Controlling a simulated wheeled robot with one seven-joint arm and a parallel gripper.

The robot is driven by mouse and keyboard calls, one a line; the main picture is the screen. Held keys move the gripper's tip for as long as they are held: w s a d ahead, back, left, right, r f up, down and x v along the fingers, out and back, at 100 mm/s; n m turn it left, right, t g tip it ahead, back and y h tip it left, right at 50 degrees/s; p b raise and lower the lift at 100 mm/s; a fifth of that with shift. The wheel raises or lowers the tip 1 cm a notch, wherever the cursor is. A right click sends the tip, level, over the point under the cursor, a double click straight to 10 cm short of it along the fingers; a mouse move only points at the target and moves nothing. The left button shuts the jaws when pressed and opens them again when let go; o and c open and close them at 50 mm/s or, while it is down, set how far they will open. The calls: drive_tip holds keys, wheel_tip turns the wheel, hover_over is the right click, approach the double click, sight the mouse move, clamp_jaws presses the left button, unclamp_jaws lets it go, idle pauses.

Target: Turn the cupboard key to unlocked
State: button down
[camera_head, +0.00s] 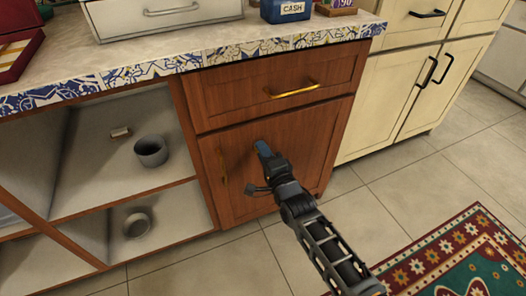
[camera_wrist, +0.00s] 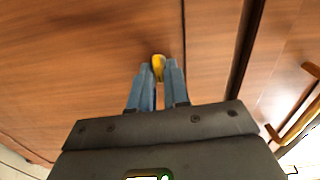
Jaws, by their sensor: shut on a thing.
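The brown wooden cupboard door (camera_head: 308,150) is closed, below a drawer. My gripper (camera_head: 263,148) reaches its front from the lower right, with the blue fingertips at the door's upper left part. In the wrist view, my gripper (camera_wrist: 159,72) is shut on the yellow key (camera_wrist: 158,66), whose rounded end shows between the fingertips against the wood. The key is hidden behind the fingers in the head view. The keyhole is hidden, and I cannot tell how far the key is turned.
A gold vertical handle (camera_head: 222,167) is on the door's left side, and a gold drawer handle (camera_head: 296,90) is above. Open shelves at left hold a grey cup (camera_head: 151,152). A patterned rug (camera_head: 455,255) lies on the tiled floor at lower right.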

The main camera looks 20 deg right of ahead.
drive_tip(key=shift+m, duration=0.4)
drive_tip(key=c, duration=1.2)
unclamp_jaws()
drive_tip(key=shift+c, duration=0.2)
drive_tip(key=shift+s, duration=0.1)
drive_tip(key=s+p, duration=0.3)
drive_tip(key=s, duration=0.4)
drive_tip(key=shift+s+p, duration=0.3)
drive_tip(key=shift+p, duration=0.1)
